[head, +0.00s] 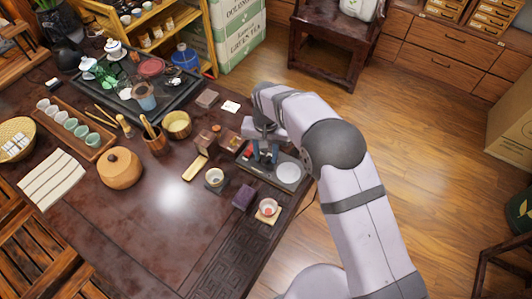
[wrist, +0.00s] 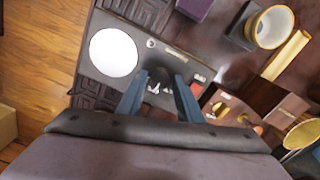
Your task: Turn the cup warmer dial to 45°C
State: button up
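The cup warmer is a dark flat unit (head: 264,173) with a white round plate, seen under my gripper in the head view. In the wrist view its dark panel (wrist: 190,62) carries the white plate (wrist: 113,52) at left. A dark round dial (wrist: 158,76) shows between my fingertips, with small white marks near it. My gripper (wrist: 161,80) points down at the panel with its two blue fingers apart, one on each side of the dial. I cannot tell whether they touch it. The dial's setting is not readable. In the head view my gripper (head: 265,157) partly hides the panel.
A cup (head: 215,176), a purple box (head: 243,197) and a cup on a coaster (head: 268,208) stand in front of the warmer. Small boxes (head: 208,139) and a gold bar (head: 195,167) lie to its left. The table edge is close on its right.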

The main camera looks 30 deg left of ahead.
grip_shut()
jog(key=shift+n, duration=0.4)
jog(key=n+b, duration=0.1)
jog(key=n, duration=1)
dwell(0.4)
jog(key=shift+o, duration=1.7)
grip_release()
